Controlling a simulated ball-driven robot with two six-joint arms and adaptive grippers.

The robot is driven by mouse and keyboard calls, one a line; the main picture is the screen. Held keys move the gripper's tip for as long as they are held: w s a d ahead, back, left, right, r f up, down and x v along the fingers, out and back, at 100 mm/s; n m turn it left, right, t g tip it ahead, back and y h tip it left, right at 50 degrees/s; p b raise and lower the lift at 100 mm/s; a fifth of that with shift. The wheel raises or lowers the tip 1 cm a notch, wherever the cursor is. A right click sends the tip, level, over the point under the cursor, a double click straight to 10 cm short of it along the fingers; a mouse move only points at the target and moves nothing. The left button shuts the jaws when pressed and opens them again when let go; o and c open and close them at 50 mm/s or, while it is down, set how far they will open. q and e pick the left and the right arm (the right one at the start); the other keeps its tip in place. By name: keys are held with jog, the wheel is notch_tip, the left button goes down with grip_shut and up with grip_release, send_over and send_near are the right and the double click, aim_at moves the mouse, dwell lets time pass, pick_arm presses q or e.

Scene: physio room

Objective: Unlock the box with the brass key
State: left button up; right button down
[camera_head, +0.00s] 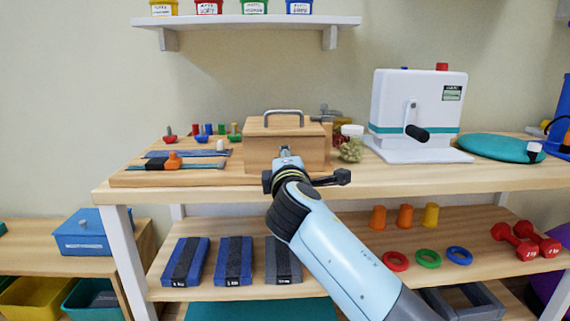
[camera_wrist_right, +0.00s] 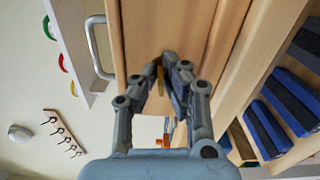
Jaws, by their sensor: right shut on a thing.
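The wooden box (camera_head: 259,150) with a grey metal handle on its lid stands on the tabletop, left of centre in the head view. Its front fills the upper middle of the right wrist view (camera_wrist_right: 190,35). My right gripper (camera_wrist_right: 163,68) is shut on the brass key (camera_wrist_right: 159,77), right at the box front. Only a thin brass part shows between the fingertips. I cannot tell whether the key is in the keyhole; the fingers hide that spot. In the head view my right arm covers the lower front of the box. My left gripper is not in view.
A white machine with a black crank (camera_head: 390,100) stands to the right, with a teal cushion (camera_head: 500,148) beyond it. A white-lidded jar (camera_head: 351,148) is close to the box's right side. A wooden board (camera_head: 140,178) with tools lies to its left.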

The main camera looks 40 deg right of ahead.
jog(key=shift+s+f+m, duration=0.1)
jog(key=shift+f+m, duration=0.2)
jog(key=shift+f, duration=0.05)
jog(key=c, duration=1.5)
grip_release()
jog(key=shift+r, duration=0.1)
jog(key=shift+r, duration=0.1)
jog(key=v, duration=0.7)
jog(key=shift+s, duration=0.25)
jog(key=shift+a, duration=0.1)
